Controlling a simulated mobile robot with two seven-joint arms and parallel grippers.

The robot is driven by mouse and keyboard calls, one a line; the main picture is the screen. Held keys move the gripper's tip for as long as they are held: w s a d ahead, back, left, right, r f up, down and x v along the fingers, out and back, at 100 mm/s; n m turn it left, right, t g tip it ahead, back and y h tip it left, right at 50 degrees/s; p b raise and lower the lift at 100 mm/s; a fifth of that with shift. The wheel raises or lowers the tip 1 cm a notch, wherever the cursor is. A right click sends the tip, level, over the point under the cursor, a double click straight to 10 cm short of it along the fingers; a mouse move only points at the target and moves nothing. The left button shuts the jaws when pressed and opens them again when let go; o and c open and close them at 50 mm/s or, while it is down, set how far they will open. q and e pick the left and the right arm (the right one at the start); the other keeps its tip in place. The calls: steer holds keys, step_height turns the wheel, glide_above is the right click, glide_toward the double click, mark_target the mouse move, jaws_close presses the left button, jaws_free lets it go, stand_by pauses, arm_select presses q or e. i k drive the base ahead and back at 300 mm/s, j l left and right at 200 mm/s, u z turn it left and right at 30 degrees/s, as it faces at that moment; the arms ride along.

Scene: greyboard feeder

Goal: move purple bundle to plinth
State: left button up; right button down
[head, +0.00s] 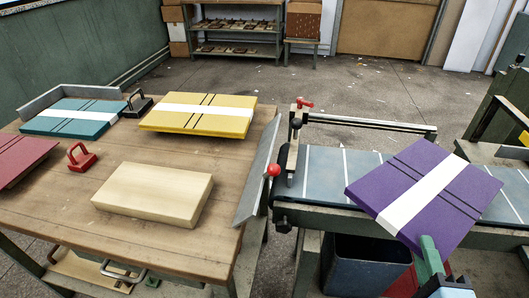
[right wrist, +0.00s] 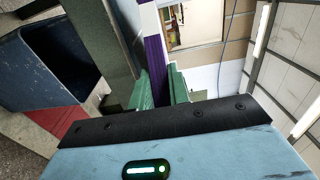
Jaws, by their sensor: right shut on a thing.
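The purple bundle (head: 425,190), a flat stack with a white band and dark straps, is over the grey feeder bed at the right of the head view. My right gripper (head: 432,252) is shut on its near edge; one green finger shows there. In the right wrist view the bundle's purple edge (right wrist: 155,60) sits between the two green fingers (right wrist: 160,88). Whether the bundle touches the bed is unclear. A pale wooden block (head: 155,193), which looks like the plinth, lies bare on the wooden table at the left. My left gripper is not in view.
The table (head: 90,225) also holds a yellow bundle (head: 200,113), a teal bundle (head: 72,118), a red bundle (head: 20,158), a red handled block (head: 81,157) and a black one (head: 137,105).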

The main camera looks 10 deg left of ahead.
mark_target(152, 186)
steer(key=k+j, duration=0.5)
steer(key=j, duration=0.25)
steer(key=k+j, duration=0.25)
steer(key=j, duration=0.1)
